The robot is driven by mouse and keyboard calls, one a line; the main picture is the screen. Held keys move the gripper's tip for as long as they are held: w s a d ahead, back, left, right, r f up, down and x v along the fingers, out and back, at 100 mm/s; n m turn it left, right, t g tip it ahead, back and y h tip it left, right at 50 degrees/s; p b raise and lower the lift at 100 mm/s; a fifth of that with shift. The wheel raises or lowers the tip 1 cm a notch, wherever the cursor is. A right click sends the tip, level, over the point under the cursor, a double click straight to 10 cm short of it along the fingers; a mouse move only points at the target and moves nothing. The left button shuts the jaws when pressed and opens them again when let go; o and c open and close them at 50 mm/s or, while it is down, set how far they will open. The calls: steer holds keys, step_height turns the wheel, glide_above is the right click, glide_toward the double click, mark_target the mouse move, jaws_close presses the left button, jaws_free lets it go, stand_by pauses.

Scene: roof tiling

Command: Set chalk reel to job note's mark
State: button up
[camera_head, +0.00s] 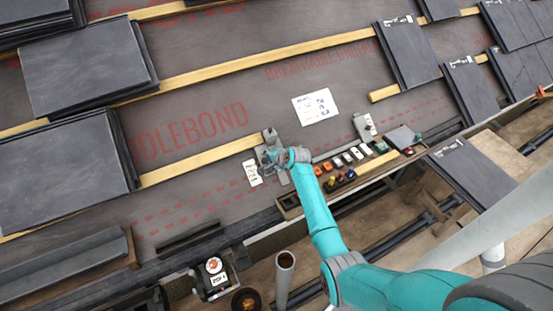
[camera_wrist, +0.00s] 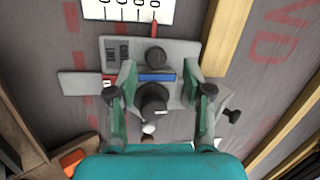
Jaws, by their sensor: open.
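A grey plate fixture (camera_head: 270,153), which looks like the chalk reel, sits on the roof underlay at the end of a wooden batten. In the wrist view the grey plate (camera_wrist: 182,52) carries dark knobs (camera_wrist: 155,57), a blue bar (camera_wrist: 157,77) and a red pointer (camera_wrist: 154,29) by a white scale card (camera_wrist: 125,10). The card also shows in the head view (camera_head: 252,172). My gripper (camera_wrist: 166,82) is open over the plate, its fingers either side of a dark knob (camera_wrist: 150,98); contact is unclear. The job note (camera_head: 315,106) is a white sheet with small, unreadable writing.
A second grey fixture (camera_head: 365,127) stands to the right. A tray (camera_head: 290,203) of small coloured items lies below, beside my arm. Slate stacks (camera_head: 85,62) lie left, and more slates (camera_head: 408,52) right. Underlay around the note is clear.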

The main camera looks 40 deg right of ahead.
steer(key=v, duration=0.9)
steer(key=shift+s+r, duration=0.25)
